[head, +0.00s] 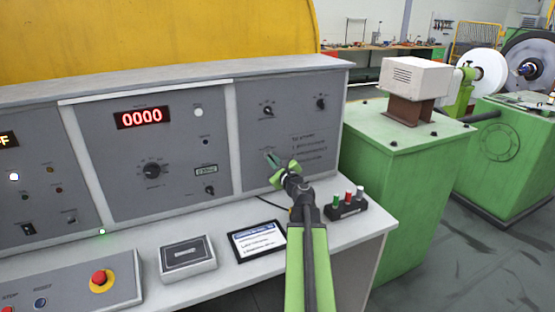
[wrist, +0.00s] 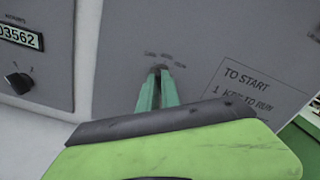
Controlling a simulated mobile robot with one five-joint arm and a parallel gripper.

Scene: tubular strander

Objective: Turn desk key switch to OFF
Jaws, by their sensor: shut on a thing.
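The desk key switch (wrist: 158,68) is on the grey right-hand panel of the desk, below an arc of small labels too blurred to read surely. My gripper (wrist: 157,84) has its two green fingers closed on the key, which is mostly hidden between the fingertips. I cannot tell which position the key points to. In the head view my gripper (head: 272,163) reaches to the same spot on the panel, left of the printed start instructions.
Two black knobs (head: 268,111) sit higher on that panel. A tablet (head: 257,241), a grey box (head: 188,258) and a small rack with coloured tops (head: 346,210) stand on the desktop. A red emergency button (head: 100,279) is at lower left. A green machine cabinet (head: 400,170) stands at right.

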